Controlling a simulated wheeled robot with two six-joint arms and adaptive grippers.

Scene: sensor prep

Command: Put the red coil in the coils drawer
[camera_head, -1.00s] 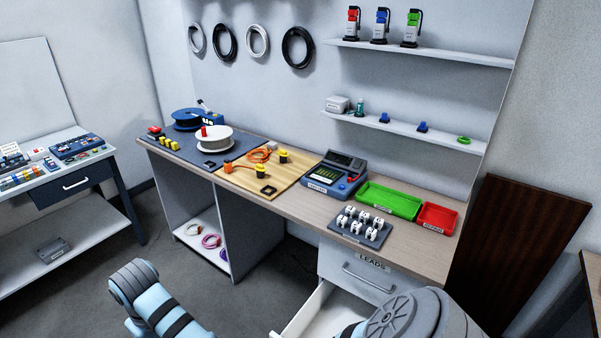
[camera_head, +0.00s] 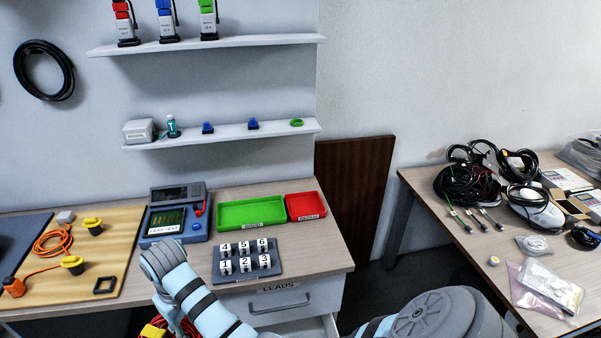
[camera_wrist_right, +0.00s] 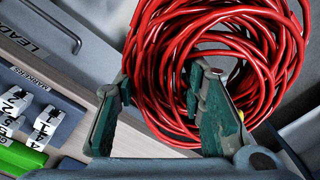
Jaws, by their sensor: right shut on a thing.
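The red coil (camera_wrist_right: 160,55), a bundle of thin red cable, fills the upper middle of the right wrist view. My right gripper (camera_wrist_right: 158,84) is shut on it, with the green fingers at the coil's near side. In the head view part of the red coil (camera_head: 186,326) shows at the bottom edge beside my arm, near a yellow piece; the rest is hidden. A drawer labelled LEADS (camera_head: 282,304) is shut. Below it, a pale piece of an open drawer (camera_head: 318,327) shows; its label is out of view. My left gripper is not in view.
On the bench above the drawers stand a rack of numbered markers (camera_head: 275,273), a green tray (camera_head: 251,213), a red tray (camera_head: 305,206) and a tester (camera_head: 176,212). Another table (camera_head: 480,245) with cables stands at right, beyond a floor gap.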

